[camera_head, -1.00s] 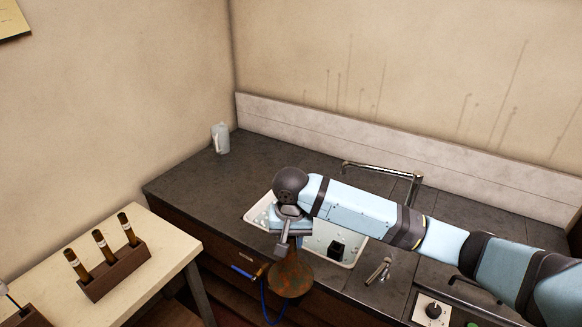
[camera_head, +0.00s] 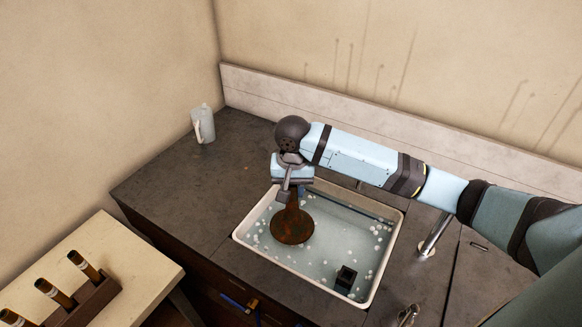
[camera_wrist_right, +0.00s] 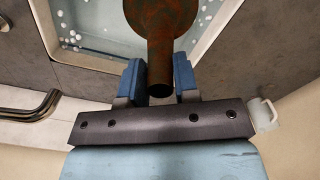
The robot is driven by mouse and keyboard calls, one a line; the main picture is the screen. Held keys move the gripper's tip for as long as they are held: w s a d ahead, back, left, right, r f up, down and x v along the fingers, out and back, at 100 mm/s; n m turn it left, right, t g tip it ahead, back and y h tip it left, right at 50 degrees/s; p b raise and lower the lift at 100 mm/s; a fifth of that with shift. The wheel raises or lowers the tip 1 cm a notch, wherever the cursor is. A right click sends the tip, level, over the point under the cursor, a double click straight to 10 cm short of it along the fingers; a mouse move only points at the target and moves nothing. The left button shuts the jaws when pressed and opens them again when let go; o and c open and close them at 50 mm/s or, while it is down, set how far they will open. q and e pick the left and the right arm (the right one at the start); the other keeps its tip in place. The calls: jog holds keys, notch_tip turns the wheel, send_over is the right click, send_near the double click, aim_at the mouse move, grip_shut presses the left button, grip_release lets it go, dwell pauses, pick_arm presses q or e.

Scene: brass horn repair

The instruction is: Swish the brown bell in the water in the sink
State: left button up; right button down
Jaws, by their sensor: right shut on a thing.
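The brown bell (camera_head: 292,227) is a rusty brown flared piece with a narrow tube, and it hangs over the left part of the sink (camera_head: 238,238). My right gripper (camera_head: 290,192) is shut on the bell's tube. In the right wrist view the bell (camera_wrist_right: 161,22) points away from me, with its tube between the blue fingers of the gripper (camera_wrist_right: 159,82). The sink is a white basin with water (camera_head: 335,232) and floating white specks. I cannot tell whether the bell's rim touches the water. My left gripper is not in view.
A small black block (camera_head: 346,278) is in the sink at the front right. A pale jug (camera_head: 203,124) stands on the dark counter (camera_head: 165,180). A rack (camera_head: 92,303) with brown tubes is on the pale table at lower left. The tap (camera_head: 437,235) is right of the sink.

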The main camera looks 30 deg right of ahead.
aim_at(292, 212)
jog(key=shift+w+d, duration=0.1)
jog(key=shift+w, duration=0.2)
jog(key=shift+s+f, duration=0.15)
jog(key=shift+f, duration=0.55)
notch_tip(292, 212, down, 8)
jog(key=shift+f, duration=0.25)
pick_arm(q)
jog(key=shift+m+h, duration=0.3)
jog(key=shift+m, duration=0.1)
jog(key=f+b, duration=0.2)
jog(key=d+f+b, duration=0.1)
jog(key=b, duration=0.1)
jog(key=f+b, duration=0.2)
jog(key=b, duration=0.1)
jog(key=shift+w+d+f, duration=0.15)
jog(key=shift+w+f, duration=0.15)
pick_arm(e)
notch_tip(292, 212, down, 12)
jog(key=shift+f, duration=0.25)
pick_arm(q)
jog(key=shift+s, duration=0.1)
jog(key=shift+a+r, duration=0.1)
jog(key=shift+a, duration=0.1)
pick_arm(e)
jog(key=shift+s+r, duration=0.1)
